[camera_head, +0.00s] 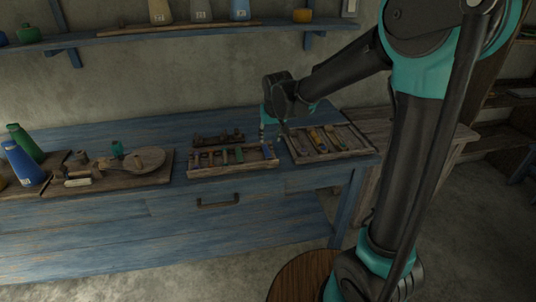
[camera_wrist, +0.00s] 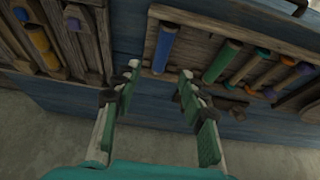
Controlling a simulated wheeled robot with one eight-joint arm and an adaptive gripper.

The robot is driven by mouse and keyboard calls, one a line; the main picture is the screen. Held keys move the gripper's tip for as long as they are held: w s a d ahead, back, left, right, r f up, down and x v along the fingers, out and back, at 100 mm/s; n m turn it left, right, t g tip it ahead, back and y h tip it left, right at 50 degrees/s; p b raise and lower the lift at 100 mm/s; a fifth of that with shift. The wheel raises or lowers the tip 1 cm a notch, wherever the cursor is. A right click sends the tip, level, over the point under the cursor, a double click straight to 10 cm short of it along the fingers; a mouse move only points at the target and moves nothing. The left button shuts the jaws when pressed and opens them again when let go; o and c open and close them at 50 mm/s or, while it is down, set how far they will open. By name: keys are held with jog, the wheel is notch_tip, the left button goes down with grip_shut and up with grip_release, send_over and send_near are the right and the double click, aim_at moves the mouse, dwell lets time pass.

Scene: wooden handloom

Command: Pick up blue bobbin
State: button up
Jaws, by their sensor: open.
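The blue bobbin (camera_wrist: 163,48) lies at the left end of a wooden tray (camera_wrist: 262,22) in the wrist view, a little apart from the other bobbins. My gripper (camera_wrist: 160,71) is open and empty. Its two fingertips frame the bobbin's lower end in the picture, one to each side; I cannot tell the exact height gap. In the head view my gripper (camera_head: 270,132) points down over the right end of the middle tray (camera_head: 232,170).
Green (camera_wrist: 222,61) and orange-ended bobbins share the tray. A second tray (camera_head: 333,157) with several bobbins stands to its right in the head view. A dark rack (camera_head: 217,140) stands behind the middle tray. Bottles (camera_head: 22,162) stand at the far left.

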aim_at(267, 151)
jog(key=x, duration=0.9)
jog(key=shift+a+f, duration=0.25)
jog(key=shift+f, duration=0.1)
grip_shut()
